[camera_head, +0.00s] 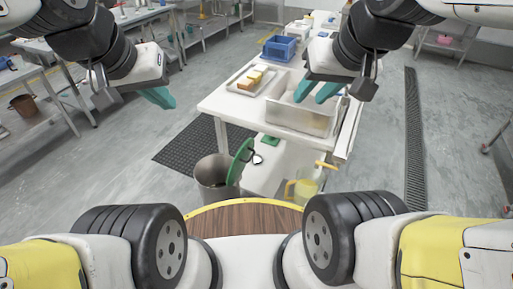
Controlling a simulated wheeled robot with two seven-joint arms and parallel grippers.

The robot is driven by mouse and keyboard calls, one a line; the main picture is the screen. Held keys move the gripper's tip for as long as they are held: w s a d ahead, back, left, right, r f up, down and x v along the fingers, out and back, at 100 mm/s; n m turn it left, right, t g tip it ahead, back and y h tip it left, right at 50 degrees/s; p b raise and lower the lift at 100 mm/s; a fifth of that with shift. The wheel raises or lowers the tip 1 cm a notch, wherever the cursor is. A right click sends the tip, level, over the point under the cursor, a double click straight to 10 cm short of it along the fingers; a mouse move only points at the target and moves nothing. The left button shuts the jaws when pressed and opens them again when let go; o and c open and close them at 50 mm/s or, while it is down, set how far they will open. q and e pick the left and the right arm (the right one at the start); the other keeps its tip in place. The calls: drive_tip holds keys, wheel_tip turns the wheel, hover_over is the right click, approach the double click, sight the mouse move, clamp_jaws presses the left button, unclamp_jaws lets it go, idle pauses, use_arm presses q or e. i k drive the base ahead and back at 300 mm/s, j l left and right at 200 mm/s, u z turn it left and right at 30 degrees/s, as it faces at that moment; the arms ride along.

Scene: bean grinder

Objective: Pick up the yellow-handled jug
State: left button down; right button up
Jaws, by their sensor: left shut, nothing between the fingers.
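The yellow-handled jug (303,188) is see-through and yellowish. It stands low, by the near right end of the white table, apart from both grippers. My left gripper (158,97) is over the floor to the left of the table. It is shut and empty, with its teal fingers together. My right gripper (317,92) is over the clear bin (292,122) on the table, above and behind the jug. Its two teal fingers are apart, and I see nothing between them.
The white table (222,106) also holds a tray of bread-like blocks (250,80) and a blue crate (280,48). The floor to the left has a dark mat (190,148).

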sight(309, 181)
drive_tip(key=j+z, duration=0.15)
drive_tip(key=z, duration=0.2)
drive_tip(key=i+j+z, duration=0.1)
drive_tip(key=z, duration=0.2)
drive_tip(key=j+z, duration=0.35)
